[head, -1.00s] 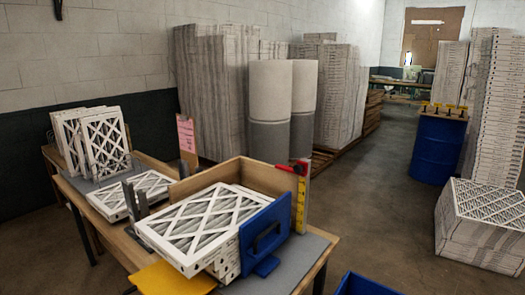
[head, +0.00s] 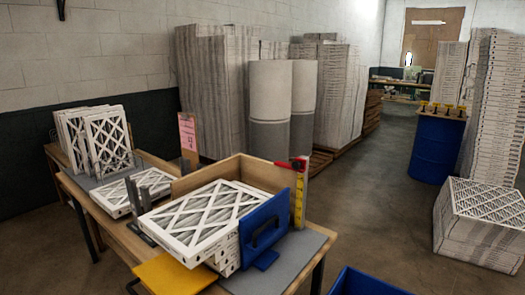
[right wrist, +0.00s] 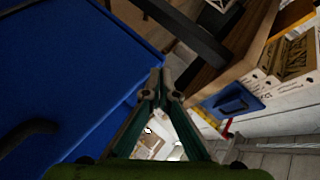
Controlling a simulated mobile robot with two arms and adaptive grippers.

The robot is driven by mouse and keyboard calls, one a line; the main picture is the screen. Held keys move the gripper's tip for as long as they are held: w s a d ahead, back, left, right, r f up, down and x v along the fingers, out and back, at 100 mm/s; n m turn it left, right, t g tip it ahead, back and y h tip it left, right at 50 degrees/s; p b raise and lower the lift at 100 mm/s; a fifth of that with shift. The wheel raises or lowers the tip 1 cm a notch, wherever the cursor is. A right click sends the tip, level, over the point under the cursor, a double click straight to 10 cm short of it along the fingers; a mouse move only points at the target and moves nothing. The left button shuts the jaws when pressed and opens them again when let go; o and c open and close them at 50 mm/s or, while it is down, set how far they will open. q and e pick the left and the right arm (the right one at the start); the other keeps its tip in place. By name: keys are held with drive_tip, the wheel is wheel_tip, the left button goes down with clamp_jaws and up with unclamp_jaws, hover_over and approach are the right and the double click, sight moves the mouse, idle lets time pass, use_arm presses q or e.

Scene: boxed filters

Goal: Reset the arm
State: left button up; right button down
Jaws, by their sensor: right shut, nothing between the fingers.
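My right gripper (right wrist: 162,90) shows in the right wrist view with its fingertips together and nothing between them. It hangs clear of the surfaces around it, with a large blue surface (right wrist: 70,65) to its left. Neither arm shows in the head view, so my left gripper is not in view.
A wooden table (head: 112,232) holds a stack of white filters (head: 205,215) beside a blue upright plate (head: 264,225). More filters (head: 107,142) stand at its left end. A blue bin (head: 365,283) is at the bottom edge. A blue drum (head: 436,148) stands right; floor between is open.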

drive_tip(key=s+d+f+n+g, duration=0.25)
drive_tip(key=s+f, duration=0.45)
drive_tip(key=f, duration=0.5)
drive_tip(key=s+d+f+n+g+h, duration=0.1)
drive_tip(key=s+d+f+n+g, duration=0.2)
drive_tip(key=s, duration=0.7)
drive_tip(key=s+d+f+n+g+h, duration=0.1)
drive_tip(key=s+d+f+n+g, duration=0.2)
drive_tip(key=s+d+f, duration=0.3)
drive_tip(key=s+d+f+n+g+h, duration=0.1)
drive_tip(key=s+d+f+n+g, duration=0.2)
drive_tip(key=s, duration=1.1)
wheel_tip(320, 180, down, 5)
drive_tip(key=d, duration=0.2)
drive_tip(key=shift+d+h, duration=0.3)
drive_tip(key=shift+d, duration=0.05)
